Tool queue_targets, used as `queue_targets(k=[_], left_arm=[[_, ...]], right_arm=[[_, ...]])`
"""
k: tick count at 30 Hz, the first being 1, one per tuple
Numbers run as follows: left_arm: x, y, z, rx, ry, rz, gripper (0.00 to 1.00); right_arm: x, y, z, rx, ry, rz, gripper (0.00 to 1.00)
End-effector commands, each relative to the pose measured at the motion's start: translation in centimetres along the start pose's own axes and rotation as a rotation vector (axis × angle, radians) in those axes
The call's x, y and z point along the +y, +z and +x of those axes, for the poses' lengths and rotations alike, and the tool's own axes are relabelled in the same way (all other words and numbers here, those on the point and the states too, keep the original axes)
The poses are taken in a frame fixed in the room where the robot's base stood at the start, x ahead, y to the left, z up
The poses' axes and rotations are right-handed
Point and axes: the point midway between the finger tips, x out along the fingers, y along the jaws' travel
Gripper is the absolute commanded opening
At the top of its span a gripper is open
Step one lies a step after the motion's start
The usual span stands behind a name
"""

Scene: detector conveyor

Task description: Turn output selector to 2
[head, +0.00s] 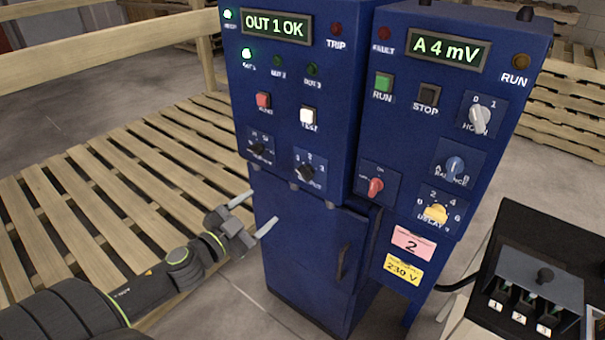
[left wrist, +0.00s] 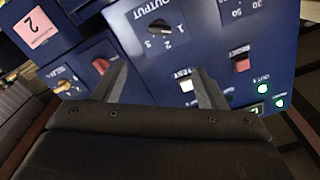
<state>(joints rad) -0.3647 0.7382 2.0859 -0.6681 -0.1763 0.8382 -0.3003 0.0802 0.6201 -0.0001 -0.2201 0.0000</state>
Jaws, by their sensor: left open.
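The output selector (head: 306,171) is a black knob on a small plate at the lower right of the left blue cabinet's face. In the left wrist view the output selector (left wrist: 160,27) shows upside down at the top, with its numbers around it; it seems to point toward 1. The display (head: 277,26) reads "OUT 1 OK", and the OUT 1 lamp (head: 247,54) is lit green. My left gripper (head: 256,212) is open and empty, below and left of the selector and apart from it. Its fingers also show in the left wrist view (left wrist: 160,85).
Another black knob (head: 256,148) sits left of the selector, with a red button (head: 263,100) and a white test button (head: 308,115) above. A red switch (head: 375,187) is to the right. A wooden pallet (head: 110,180) lies behind my left arm. A black box (head: 540,270) stands lower right.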

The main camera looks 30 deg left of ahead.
Motion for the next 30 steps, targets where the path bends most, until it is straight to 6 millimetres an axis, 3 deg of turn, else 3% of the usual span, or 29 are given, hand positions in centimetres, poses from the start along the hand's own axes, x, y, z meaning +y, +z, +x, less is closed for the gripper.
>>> queue_targets(k=[11, 19, 30], left_arm=[[-0.1, -0.6, 2.5, 0.000, -0.001, -0.008, 0.65], [-0.1, -0.6, 5.5, 0.000, -0.001, -0.006, 0.65], [0.0, -0.2, 11.9, 0.002, -0.001, -0.003, 0.65]], right_arm=[[0.4, -0.5, -4.8, 0.000, 0.000, 0.000, 0.65], [0.7, -0.8, -7.7, 0.000, 0.000, 0.000, 0.65], [0.8, -1.0, -9.3, 0.000, 0.000, 0.000, 0.65]])
